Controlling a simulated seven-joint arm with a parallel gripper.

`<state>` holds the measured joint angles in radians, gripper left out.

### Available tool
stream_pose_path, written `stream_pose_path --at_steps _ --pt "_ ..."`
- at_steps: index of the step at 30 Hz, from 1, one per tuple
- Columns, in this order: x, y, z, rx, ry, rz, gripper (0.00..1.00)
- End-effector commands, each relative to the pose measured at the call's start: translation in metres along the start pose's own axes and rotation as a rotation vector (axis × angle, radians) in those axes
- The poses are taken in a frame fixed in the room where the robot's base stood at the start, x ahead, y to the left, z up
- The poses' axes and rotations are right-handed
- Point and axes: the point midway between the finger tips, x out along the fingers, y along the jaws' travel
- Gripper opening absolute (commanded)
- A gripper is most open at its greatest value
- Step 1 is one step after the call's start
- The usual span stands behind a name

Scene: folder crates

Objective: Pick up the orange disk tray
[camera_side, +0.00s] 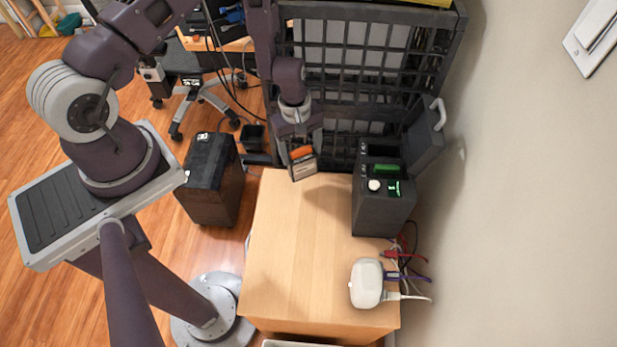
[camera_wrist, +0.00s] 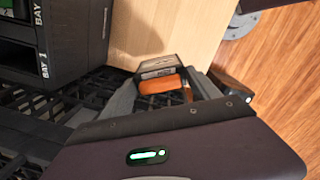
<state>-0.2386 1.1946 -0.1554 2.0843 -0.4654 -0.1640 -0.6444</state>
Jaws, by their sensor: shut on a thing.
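The orange disk tray (camera_side: 303,163) has an orange front part and a grey metallic body. In the side view it hangs from my gripper (camera_side: 301,150) near the far left corner of the wooden cabinet top. In the wrist view the tray (camera_wrist: 160,82) sits between the fingers of my gripper (camera_wrist: 165,90), which are shut on its orange part. The tray looks raised, but its exact height above the surface is unclear.
A dark bay unit (camera_side: 372,215) with green lights and an open lid stands at the cabinet's right; it also shows in the wrist view (camera_wrist: 88,30). A white device (camera_side: 366,283) with cables lies at the front right. A black grid rack is behind. The cabinet top's middle (camera_side: 300,250) is clear.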

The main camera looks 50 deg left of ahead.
Motion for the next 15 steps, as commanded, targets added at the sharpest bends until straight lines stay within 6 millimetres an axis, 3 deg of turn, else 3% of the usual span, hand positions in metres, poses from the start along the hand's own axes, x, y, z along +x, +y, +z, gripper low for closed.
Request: stream_pose_path --at_steps 5,11,15 --pt "0.002 -0.005 -0.003 -0.459 -0.089 0.081 0.56" --pt "-0.013 0.009 -0.005 -1.025 -0.272 0.198 0.56" --pt "0.028 0.009 -0.006 -1.058 -0.284 0.201 0.56"
